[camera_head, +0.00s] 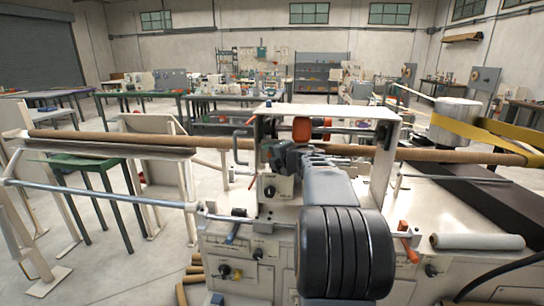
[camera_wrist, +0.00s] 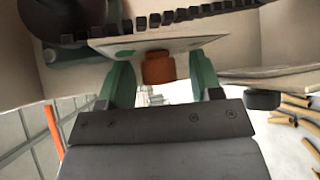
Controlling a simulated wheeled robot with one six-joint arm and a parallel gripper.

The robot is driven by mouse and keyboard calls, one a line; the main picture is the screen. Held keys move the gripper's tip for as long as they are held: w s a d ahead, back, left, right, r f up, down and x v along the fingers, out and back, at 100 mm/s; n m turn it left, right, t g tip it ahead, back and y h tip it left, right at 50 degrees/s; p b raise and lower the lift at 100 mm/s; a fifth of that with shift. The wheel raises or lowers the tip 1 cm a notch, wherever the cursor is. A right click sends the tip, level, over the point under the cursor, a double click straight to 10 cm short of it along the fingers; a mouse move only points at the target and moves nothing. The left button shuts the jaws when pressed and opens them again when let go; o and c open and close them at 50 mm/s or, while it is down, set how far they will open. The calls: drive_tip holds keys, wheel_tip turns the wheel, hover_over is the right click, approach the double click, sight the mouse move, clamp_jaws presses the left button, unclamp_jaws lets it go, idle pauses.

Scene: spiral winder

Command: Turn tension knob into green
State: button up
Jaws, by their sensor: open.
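In the wrist view an orange-red knob (camera_wrist: 158,68) sticks out below a pale plate (camera_wrist: 170,48). A green patch (camera_wrist: 125,54) shows on the plate, left of the knob. My gripper (camera_wrist: 160,75) is open, with one green finger on each side of the knob in the picture. Gaps show between the knob and both fingers; I cannot tell how deep the knob sits between them. In the head view my gripper (camera_head: 270,153) is at the front of the winder's upright housing (camera_head: 330,110). My arm and gripper hide most of the knob there, and its pointer cannot be made out.
A long brown tube (camera_head: 110,137) runs across the winder behind my gripper. An orange roller (camera_head: 302,128) sits inside the housing. A small dark knob (camera_head: 270,191) is on the panel below my gripper. A yellow belt (camera_head: 480,135) is at the right.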

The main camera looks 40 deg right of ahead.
drive_tip(key=shift+w, duration=0.15)
drive_tip(key=c, duration=0.9)
drive_tip(key=shift+r+p, duration=0.35)
drive_tip(key=shift+p, duration=0.85)
drive_tip(key=n+g+p, duration=0.1)
drive_tip(key=p, duration=0.2)
drive_tip(key=shift+r+p, duration=0.15)
drive_tip(key=shift+p, duration=0.15)
drive_tip(key=n+g+h+p, duration=0.1)
drive_tip(key=p, duration=0.3)
drive_tip(key=shift+g, duration=0.3)
drive_tip(key=shift+f+h+p, duration=0.3)
drive_tip(key=shift+f+p, duration=0.2)
drive_tip(key=shift+f, duration=0.05)
